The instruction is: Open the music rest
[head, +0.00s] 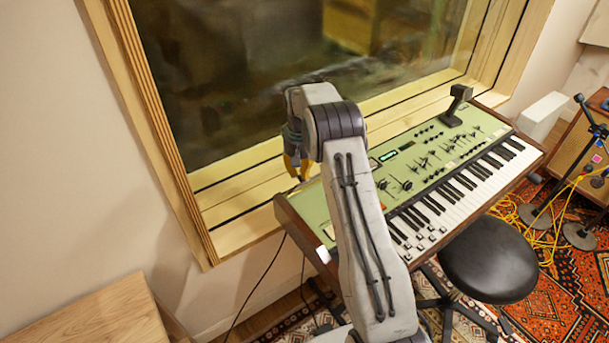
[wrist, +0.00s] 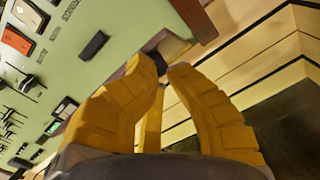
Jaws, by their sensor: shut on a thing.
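The green keyboard synthesizer (head: 345,200) stands by the window. I cannot make out a raised music rest on it. My gripper (head: 298,168) is at the panel's back left edge, partly hidden behind my arm in the head view. In the wrist view, my gripper's yellow fingers (wrist: 168,72) close around a small dark piece (wrist: 153,62) at the panel's back edge. This piece may be part of the music rest; the fingers hide most of it. A pale recess (wrist: 172,44) with a wooden rim lies just beside the fingertips.
The wooden window frame (head: 228,205) runs close behind the keyboard. A black device (head: 458,103) stands on the panel's far right. A round black stool (head: 487,260) is in front. A wooden surface (head: 90,320) is at lower left.

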